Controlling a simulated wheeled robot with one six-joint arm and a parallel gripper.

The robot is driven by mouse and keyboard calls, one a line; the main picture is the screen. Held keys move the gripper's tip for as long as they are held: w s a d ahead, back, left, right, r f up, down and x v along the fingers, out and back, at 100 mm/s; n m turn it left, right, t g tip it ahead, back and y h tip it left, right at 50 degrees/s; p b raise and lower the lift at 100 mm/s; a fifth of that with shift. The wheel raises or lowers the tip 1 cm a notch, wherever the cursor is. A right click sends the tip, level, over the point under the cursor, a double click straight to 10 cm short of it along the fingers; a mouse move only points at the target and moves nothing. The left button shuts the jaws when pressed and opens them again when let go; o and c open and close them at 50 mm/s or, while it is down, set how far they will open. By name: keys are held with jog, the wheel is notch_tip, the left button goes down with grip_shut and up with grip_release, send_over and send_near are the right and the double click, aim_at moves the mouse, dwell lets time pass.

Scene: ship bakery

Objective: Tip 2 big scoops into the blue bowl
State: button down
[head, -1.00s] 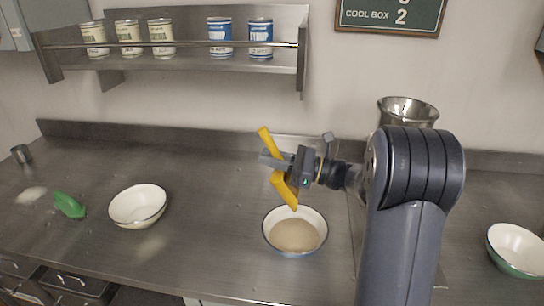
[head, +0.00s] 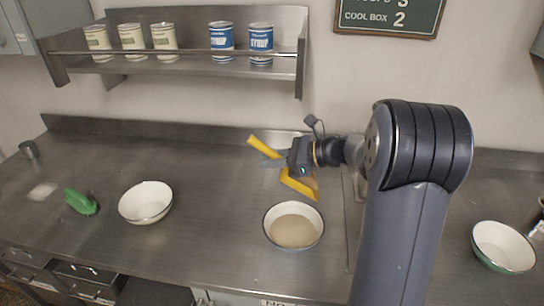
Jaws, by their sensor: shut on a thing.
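My gripper (head: 279,157) is shut on a yellow scoop (head: 300,183) and holds it above the counter. The scoop's handle sticks out to the upper left, and its head hangs on the lower right, just above a bowl's far rim. That bowl (head: 268,236) has a white inside and a bluish outer rim, and it holds a beige powder (head: 293,230). I cannot see whether powder is in the scoop.
A white bowl (head: 146,202) and a green scoop-like object (head: 81,202) stand at the left. A green-sided bowl (head: 502,247) is at the right. A shelf (head: 190,66) with several cans hangs behind.

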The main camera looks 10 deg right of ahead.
jog(key=h, duration=0.1)
jog(key=r+g+h, duration=0.1)
jog(key=h, duration=0.1)
jog(key=shift+g+h, duration=0.5)
jog(key=shift+h, duration=0.7)
